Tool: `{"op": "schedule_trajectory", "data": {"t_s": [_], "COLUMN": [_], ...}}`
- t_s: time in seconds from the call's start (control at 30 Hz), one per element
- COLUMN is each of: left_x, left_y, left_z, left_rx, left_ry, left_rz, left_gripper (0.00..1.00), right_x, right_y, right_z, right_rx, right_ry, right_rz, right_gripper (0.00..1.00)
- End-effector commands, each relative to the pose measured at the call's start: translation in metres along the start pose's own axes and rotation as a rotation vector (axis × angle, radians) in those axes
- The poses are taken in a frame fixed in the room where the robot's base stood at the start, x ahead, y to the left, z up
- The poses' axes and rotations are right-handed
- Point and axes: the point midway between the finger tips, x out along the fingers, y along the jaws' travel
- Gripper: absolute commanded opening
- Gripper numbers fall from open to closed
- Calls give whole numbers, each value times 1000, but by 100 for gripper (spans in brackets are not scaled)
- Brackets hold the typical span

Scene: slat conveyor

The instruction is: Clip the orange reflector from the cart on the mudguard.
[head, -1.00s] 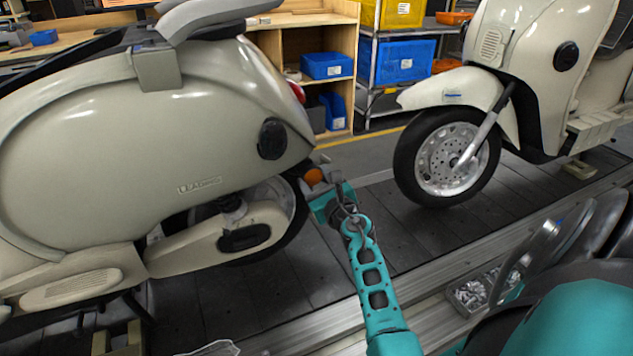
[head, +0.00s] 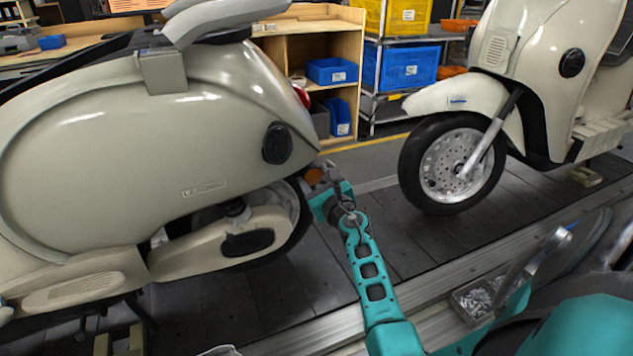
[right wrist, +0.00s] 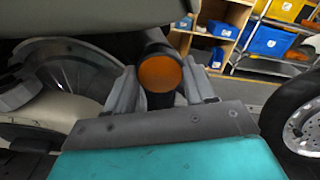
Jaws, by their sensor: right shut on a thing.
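The round orange reflector (head: 314,175) is at the tail of the left cream scooter (head: 200,130), by the rear wheel. In the right wrist view the reflector (right wrist: 160,73) faces the camera between the grey fingers of my right gripper (right wrist: 162,90), which is shut on it. A dark rounded part (right wrist: 155,38), likely the end of the mudguard, is right behind and above it. I cannot tell whether the reflector is seated on it. The mudguard is mostly hidden in the head view. My left gripper is not in view.
A second cream scooter (head: 540,80) stands to the right, its front wheel (head: 455,165) on the slat conveyor (head: 380,240). A tray of small metal parts (head: 478,300) lies at lower right. Shelves with blue bins (head: 405,65) stand behind. The slats between the scooters are clear.

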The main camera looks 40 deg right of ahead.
Motion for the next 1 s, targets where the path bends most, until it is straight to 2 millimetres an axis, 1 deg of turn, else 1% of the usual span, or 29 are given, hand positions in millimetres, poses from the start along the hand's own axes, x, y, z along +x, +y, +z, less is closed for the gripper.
{"op": "schedule_trajectory", "data": {"t_s": [0.33, 0.97, 1.0], "left_x": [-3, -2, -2], "left_y": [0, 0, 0], "left_z": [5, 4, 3], "left_rx": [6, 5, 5], "left_ry": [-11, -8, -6], "left_rz": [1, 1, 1], "left_gripper": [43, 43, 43], "right_x": [0, 4, 4], "right_y": [0, 0, 0], "right_z": [0, 0, 0], "right_rx": [0, 0, 0], "right_ry": [0, 0, -1], "right_rz": [0, 0, 0], "right_gripper": [25, 25, 56]}}
